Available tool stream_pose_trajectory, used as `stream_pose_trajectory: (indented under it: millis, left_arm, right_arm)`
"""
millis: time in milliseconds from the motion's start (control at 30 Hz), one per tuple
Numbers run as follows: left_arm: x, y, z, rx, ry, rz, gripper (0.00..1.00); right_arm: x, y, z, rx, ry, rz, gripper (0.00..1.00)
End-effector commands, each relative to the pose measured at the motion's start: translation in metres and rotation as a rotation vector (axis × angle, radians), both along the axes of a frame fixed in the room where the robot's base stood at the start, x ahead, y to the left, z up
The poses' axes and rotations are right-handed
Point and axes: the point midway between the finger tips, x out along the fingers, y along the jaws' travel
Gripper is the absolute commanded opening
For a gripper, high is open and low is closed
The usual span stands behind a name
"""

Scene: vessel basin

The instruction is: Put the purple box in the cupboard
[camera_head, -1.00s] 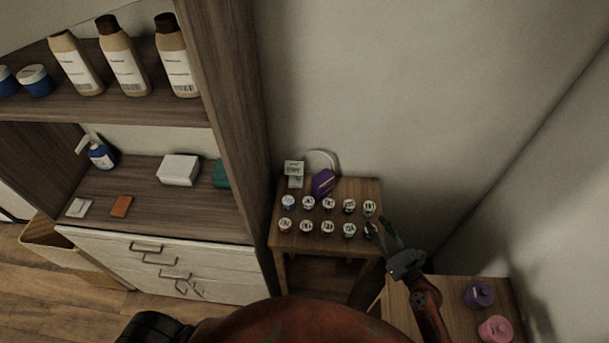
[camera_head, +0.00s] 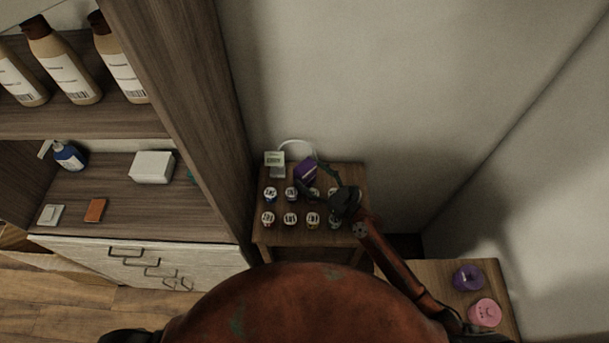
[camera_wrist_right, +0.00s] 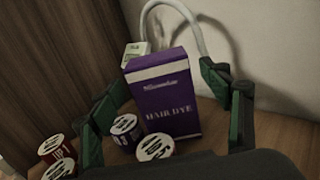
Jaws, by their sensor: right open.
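The purple box (camera_head: 305,170) stands upright near the back of a small wooden table (camera_head: 348,238). In the right wrist view the purple box (camera_wrist_right: 163,105) reads "HAIR DYE". My right gripper (camera_head: 310,178) reaches over the table from the right. In the right wrist view its open fingers (camera_wrist_right: 170,105) show on both sides of the purple box, apart from it. The cupboard (camera_head: 185,120) stands at the left, with open shelves over handled drawers. My left gripper is not in view.
Several small round jars (camera_head: 291,219) stand in rows before the purple box. A green-white box (camera_head: 275,158) and a white curved tube (camera_wrist_right: 195,28) are behind it. The cupboard shelf holds a white box (camera_head: 152,167). A side table (camera_head: 425,280) bears purple and pink items.

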Motion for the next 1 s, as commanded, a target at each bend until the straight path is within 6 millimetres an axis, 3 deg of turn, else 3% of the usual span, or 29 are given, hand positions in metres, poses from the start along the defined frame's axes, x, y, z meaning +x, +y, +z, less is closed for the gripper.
stream_pose_trajectory:
  millis: [200, 500, 1000]
  left_arm:
    - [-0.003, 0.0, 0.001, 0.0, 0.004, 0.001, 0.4]
    - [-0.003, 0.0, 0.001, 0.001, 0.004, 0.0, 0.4]
    - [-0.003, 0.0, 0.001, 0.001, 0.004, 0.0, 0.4]
  right_arm:
    - [0.021, 0.021, -0.001, 0.0, -0.001, 0.0, 0.75]
    - [0.023, 0.024, -0.002, 0.0, -0.001, -0.001, 0.75]
    - [0.023, 0.023, -0.002, -0.001, -0.001, -0.001, 0.4]
